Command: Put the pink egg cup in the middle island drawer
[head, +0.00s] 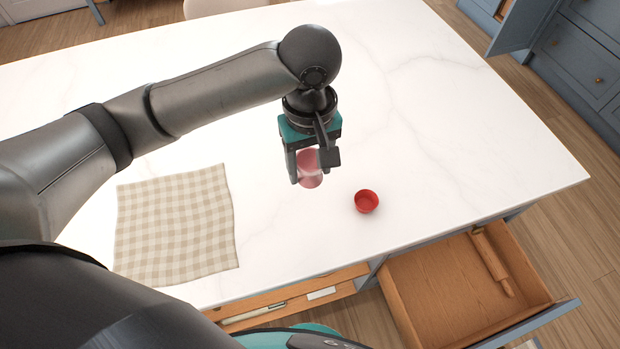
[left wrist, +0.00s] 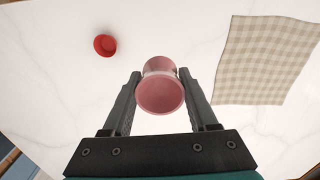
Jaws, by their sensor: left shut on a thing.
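The pink egg cup (head: 311,181) is between the two fingers of my left gripper (head: 311,167), over the white island top. In the left wrist view the fingers press on both sides of the egg cup (left wrist: 160,94), with its wide round end toward the camera. I cannot tell whether it touches the counter. Below the island's front edge, a partly open drawer (head: 345,290) shows a narrow strip of its inside; my body hides part of it. To its right another drawer (head: 430,283) stands wide open with a wooden rolling pin (head: 492,262) in it. My right gripper is not in view.
A small red bowl (head: 367,202) stands on the island top (head: 450,120), just right of my left gripper. A beige checked cloth (head: 175,225) lies flat to the left. The counter behind and to the right is clear. Blue cabinets (head: 580,55) stand at the far right.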

